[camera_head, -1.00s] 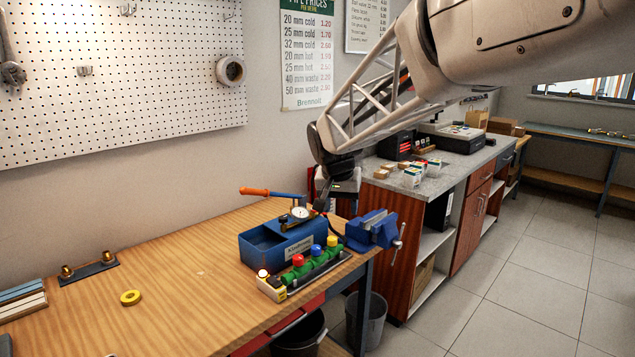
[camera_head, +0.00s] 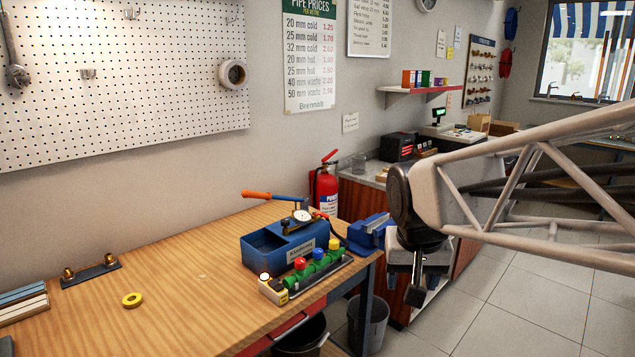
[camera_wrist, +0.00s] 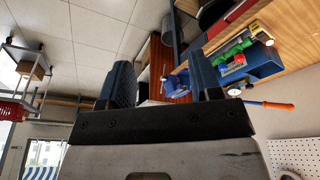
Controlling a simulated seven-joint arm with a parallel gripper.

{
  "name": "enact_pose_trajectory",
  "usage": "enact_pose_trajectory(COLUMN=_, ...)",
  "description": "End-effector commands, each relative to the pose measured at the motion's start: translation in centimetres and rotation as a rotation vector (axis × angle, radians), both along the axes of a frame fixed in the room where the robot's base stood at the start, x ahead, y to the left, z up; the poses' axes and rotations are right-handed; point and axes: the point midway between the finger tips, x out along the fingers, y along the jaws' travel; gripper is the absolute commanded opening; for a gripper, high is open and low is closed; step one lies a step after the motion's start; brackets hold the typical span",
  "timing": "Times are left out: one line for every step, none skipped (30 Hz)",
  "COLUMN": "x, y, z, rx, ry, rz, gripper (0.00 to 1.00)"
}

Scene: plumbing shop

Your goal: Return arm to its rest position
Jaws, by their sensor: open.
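My gripper (camera_head: 417,285) hangs to the right of the wooden workbench (camera_head: 190,275), in front of the red-brown counter and above the tiled floor. In the wrist view my gripper (camera_wrist: 165,85) shows two dark fingers spread apart with nothing between them. It touches nothing that I can see. My arm reaches in from the right edge of the head view.
A blue pressure pump (camera_head: 270,250), a manifold with coloured caps (camera_head: 318,262) and a blue vise (camera_head: 370,237) stand at the bench's right end. A fire extinguisher (camera_head: 326,190) is behind. Bins (camera_head: 368,318) stand below.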

Motion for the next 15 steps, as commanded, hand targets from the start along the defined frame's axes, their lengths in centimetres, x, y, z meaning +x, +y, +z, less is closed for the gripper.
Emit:
enact_pose_trajectory(x=-1.4, y=-0.4, z=-0.3, rx=0.002, ry=0.001, rz=0.004, gripper=0.58)
enact_pose_trajectory(x=-2.1, y=-0.5, z=-0.5, rx=0.004, ry=0.001, rz=0.009, gripper=0.58)
enact_pose_trajectory(x=-3.1, y=-0.8, z=-0.8, rx=0.005, ry=0.003, rz=0.014, gripper=0.58)
enact_pose_trajectory(x=-3.8, y=-1.0, z=-1.1, rx=0.006, ry=0.004, rz=0.018, gripper=0.58)
enact_pose_trajectory(x=-4.5, y=-1.1, z=-1.3, rx=0.007, ry=0.004, rz=0.024, gripper=0.58)
enact_pose_trajectory(x=-5.5, y=-1.3, z=-1.6, rx=0.008, ry=0.006, rz=0.029, gripper=0.58)
enact_pose_trajectory(x=-6.2, y=-1.4, z=-1.9, rx=0.009, ry=0.006, rz=0.034, gripper=0.58)
enact_pose_trajectory(x=-6.9, y=-1.6, z=-2.1, rx=0.009, ry=0.007, rz=0.039, gripper=0.58)
enact_pose_trajectory(x=-7.9, y=-1.7, z=-2.5, rx=0.011, ry=0.008, rz=0.044, gripper=0.58)
enact_pose_trajectory(x=-8.6, y=-1.9, z=-2.8, rx=0.013, ry=0.008, rz=0.049, gripper=0.58)
enact_pose_trajectory(x=-9.2, y=-2.0, z=-3.1, rx=0.013, ry=0.010, rz=0.053, gripper=0.58)
enact_pose_trajectory(x=-10.1, y=-2.1, z=-3.4, rx=0.015, ry=0.010, rz=0.059, gripper=0.58)
enact_pose_trajectory(x=-10.7, y=-2.2, z=-3.7, rx=0.015, ry=0.011, rz=0.064, gripper=0.58)
enact_pose_trajectory(x=-11.3, y=-2.3, z=-4.0, rx=0.016, ry=0.012, rz=0.067, gripper=0.58)
enact_pose_trajectory(x=-12.0, y=-2.4, z=-4.3, rx=0.017, ry=0.012, rz=0.072, gripper=0.58)
